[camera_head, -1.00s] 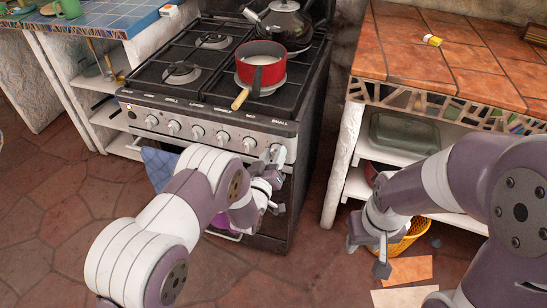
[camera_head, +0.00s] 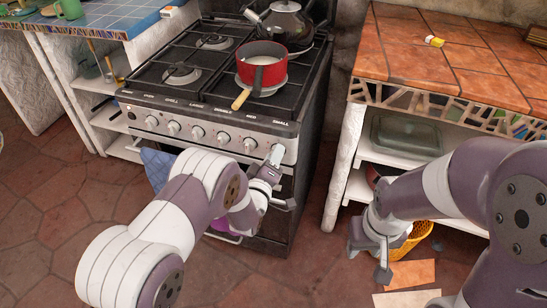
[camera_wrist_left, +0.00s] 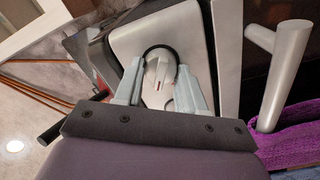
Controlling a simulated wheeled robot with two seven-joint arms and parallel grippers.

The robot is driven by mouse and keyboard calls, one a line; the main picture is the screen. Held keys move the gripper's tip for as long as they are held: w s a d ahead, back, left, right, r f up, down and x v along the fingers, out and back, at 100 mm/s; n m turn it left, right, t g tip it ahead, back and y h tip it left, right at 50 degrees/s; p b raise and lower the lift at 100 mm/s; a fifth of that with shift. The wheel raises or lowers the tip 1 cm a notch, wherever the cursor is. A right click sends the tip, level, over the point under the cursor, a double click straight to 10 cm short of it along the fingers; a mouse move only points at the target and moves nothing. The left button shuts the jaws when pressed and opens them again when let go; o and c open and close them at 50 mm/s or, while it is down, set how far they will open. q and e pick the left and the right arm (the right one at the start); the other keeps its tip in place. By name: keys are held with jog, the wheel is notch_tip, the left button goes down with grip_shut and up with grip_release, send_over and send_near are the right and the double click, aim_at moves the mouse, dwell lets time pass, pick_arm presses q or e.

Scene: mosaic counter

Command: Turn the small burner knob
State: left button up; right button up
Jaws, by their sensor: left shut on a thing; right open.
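The stove (camera_head: 215,125) has a row of several white knobs along its silver front panel, with labels above them. The small burner knob is at the right end, under the "SMALL" label; my left gripper (camera_head: 276,153) covers it in the head view. In the left wrist view the knob (camera_wrist_left: 160,70) sits between the two fingers of my left gripper (camera_wrist_left: 160,84), which is shut on it. My right gripper (camera_head: 370,258) is open and empty, low in front of the white shelf, far from the stove knobs.
A red pot (camera_head: 262,62) with a wooden handle sits on the front right burner, and a dark kettle (camera_head: 285,25) stands behind it. The oven handle (camera_wrist_left: 285,75) is close beside my left gripper. A tiled counter (camera_head: 450,60) stands right; a yellow basket (camera_head: 412,238) is beneath.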

dwell(0.3)
pick_arm(q)
jog(key=o, duration=1)
jog(key=p+v, duration=0.1)
jog(key=v, duration=1.1)
jog(key=shift+s+a+p, duration=0.1)
jog(key=shift+s+p, duration=0.2)
jog(key=shift+s, duration=0.05)
grip_shut()
dwell(0.3)
